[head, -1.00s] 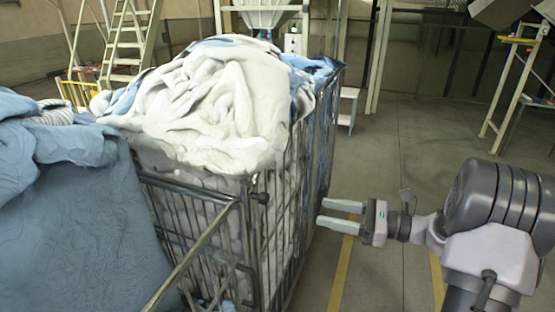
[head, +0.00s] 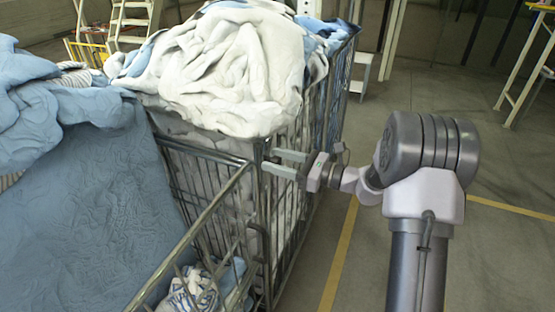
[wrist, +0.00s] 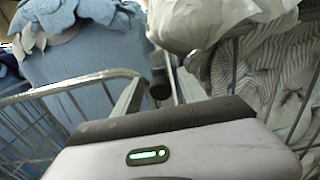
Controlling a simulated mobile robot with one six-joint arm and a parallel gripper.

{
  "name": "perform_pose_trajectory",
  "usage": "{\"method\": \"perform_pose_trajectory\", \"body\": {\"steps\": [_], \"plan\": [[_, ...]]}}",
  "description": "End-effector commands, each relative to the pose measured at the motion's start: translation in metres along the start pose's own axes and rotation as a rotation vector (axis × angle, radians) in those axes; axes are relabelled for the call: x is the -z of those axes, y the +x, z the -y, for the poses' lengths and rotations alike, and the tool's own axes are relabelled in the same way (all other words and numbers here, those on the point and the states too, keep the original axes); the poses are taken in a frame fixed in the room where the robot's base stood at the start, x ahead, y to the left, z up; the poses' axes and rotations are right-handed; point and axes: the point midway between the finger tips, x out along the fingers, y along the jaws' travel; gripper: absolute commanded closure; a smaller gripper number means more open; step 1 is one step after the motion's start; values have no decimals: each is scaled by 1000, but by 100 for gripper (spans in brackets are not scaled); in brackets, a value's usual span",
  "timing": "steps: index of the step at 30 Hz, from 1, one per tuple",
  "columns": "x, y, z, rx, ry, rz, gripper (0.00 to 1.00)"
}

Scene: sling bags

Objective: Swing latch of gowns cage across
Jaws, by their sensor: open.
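The wire cage (head: 205,150) stands left of my arm, heaped with white and pale blue cloth (head: 235,65). My gripper (head: 270,160) is at the cage's near right corner post, its two fingers pointing left. In the wrist view, a dark round knob (wrist: 159,86), seemingly part of the latch, sits between the spread fingers of my gripper (wrist: 160,88). The gripper is open; I cannot tell whether either finger touches the knob. In the head view the fingers largely hide the latch.
A second metal rail (head: 200,225) runs to the near left, with crumpled cloth (head: 195,290) low behind it. Blue cloth (head: 85,210) covers the left side. A step ladder (head: 130,20) stands at the back.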

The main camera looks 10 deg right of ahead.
Motion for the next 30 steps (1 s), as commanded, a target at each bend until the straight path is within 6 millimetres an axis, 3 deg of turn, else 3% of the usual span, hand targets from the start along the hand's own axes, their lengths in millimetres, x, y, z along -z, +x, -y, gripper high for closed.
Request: {"method": "perform_pose_trajectory", "body": {"steps": [5, 12, 13, 30], "plan": [[0, 0, 0, 0, 0, 0, 51], [0, 0, 0, 0, -1, 0, 98], [0, 0, 0, 0, -1, 0, 100], [0, 0, 0, 0, -1, 0, 100]]}}
